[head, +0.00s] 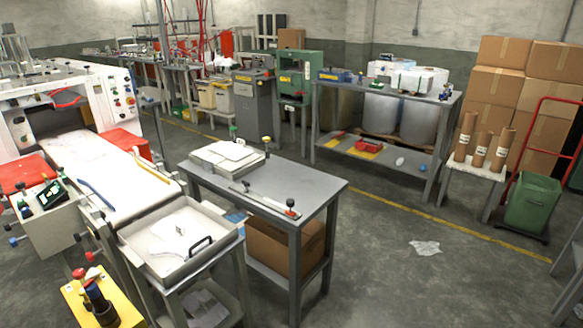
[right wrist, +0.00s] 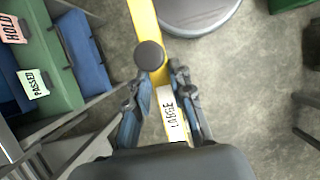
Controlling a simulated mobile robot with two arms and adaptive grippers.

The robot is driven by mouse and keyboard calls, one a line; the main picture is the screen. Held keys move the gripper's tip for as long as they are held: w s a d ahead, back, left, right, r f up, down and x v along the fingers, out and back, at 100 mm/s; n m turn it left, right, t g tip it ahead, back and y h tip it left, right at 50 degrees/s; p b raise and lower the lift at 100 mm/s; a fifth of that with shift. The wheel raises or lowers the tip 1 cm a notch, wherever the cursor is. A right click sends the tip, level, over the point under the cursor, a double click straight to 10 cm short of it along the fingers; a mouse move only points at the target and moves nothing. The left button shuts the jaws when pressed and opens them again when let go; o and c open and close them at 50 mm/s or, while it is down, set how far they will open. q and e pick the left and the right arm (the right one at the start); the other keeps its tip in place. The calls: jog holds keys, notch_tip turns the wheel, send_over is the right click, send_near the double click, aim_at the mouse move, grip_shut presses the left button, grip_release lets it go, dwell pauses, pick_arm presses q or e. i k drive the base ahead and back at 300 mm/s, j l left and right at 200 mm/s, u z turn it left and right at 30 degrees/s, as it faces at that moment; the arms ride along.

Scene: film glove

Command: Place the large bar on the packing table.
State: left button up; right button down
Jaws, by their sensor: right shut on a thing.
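In the right wrist view, my right gripper (right wrist: 164,72) is shut on a yellow bar (right wrist: 146,22) with a dark round knob. A white label reading LARGE (right wrist: 172,115) lies along the bar between the fingers. The bar's far end runs out of the picture at the top. Neither gripper shows in the head view. No table there is clearly marked as the packing table. A grey table (head: 315,181) stands in the middle, with a thin bar-like tool (head: 265,199) with a red end on top. Another grey table (head: 445,97) stands farther back.
A machine (head: 75,150) and a cart tray (head: 178,235) stand at left. Cardboard boxes (head: 500,85) and a green bin (head: 532,203) are at right.

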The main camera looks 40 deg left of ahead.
aim_at(293, 183)
jog(key=i+j+u, duration=0.2)
jog(key=i+u, duration=1.2)
jog(key=i+l+u, duration=0.45)
jog(key=i+u, duration=0.55)
